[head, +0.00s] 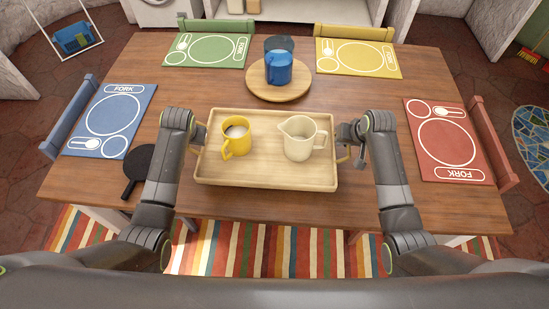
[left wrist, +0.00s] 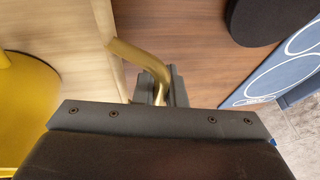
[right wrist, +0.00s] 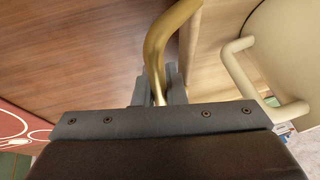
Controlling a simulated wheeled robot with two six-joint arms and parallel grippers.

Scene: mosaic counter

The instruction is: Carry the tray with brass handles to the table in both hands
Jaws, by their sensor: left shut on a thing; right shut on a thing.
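The wooden tray (head: 265,178) is over the near middle of the wooden table (head: 365,95); I cannot tell whether it touches the tabletop. A yellow mug (head: 236,138) and a cream jug (head: 299,138) stand upright on it. My left gripper (left wrist: 160,88) is shut on the brass handle (left wrist: 142,58) at the tray's left end. My right gripper (right wrist: 158,88) is shut on the brass handle (right wrist: 164,40) at the right end. In the head view the right gripper (head: 352,150) shows beside the tray, and the left one is mostly hidden by its arm.
A round wooden board (head: 258,92) with a blue cup (head: 279,68) and a dark round item stands behind the tray. Blue (head: 108,122), green (head: 207,50), yellow (head: 357,58) and red (head: 447,142) placemats lie around the table.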

